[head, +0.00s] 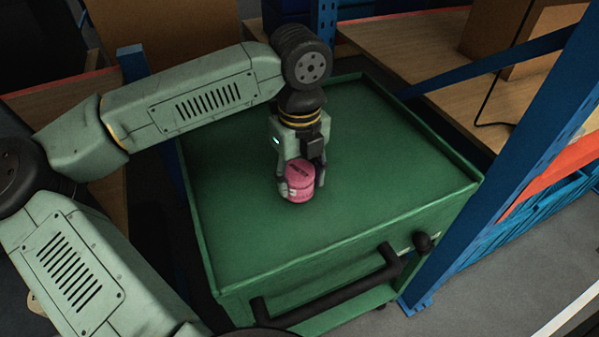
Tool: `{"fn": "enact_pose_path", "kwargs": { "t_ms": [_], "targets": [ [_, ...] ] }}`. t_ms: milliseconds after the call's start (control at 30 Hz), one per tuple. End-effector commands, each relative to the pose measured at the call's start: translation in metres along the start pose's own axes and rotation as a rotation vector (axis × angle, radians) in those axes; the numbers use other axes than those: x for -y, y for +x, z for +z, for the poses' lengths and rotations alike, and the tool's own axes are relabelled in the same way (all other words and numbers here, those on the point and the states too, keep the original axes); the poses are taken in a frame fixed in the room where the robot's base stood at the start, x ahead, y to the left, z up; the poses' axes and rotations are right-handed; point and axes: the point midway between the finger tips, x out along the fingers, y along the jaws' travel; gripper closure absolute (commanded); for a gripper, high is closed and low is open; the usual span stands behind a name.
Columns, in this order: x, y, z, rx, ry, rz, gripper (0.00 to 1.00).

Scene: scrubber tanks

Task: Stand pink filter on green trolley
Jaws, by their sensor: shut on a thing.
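The pink filter (299,184) is a short round canister with dark lettering on its side. It is upright, near the middle of the top of the green trolley (365,205). My gripper (300,185) points down and is shut on the filter, with a finger on each side. The filter's base looks to be at or very close to the trolley top; I cannot tell whether it touches. Its upper rear part is hidden by my gripper.
The trolley top is otherwise bare, with a low raised rim. A black handle (330,291) is on its front. A blue rack post (510,150) stands close on the right, and wooden shelves (420,45) lie behind.

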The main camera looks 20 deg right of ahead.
Motion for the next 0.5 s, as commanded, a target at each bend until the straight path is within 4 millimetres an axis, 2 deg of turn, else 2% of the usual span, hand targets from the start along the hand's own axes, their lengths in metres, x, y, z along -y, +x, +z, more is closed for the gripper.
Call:
{"fn": "enact_pose_path", "kwargs": {
  "t_ms": [267,300,500],
  "targets": [
    [-0.0003,0.0053,0.0002,0.001,-0.001,0.000,0.78],
    [-0.0003,0.0037,0.0002,0.000,-0.001,0.000,0.51],
    [-0.0003,0.0034,0.0001,0.000,-0.001,0.000,0.37]
  ]
}}
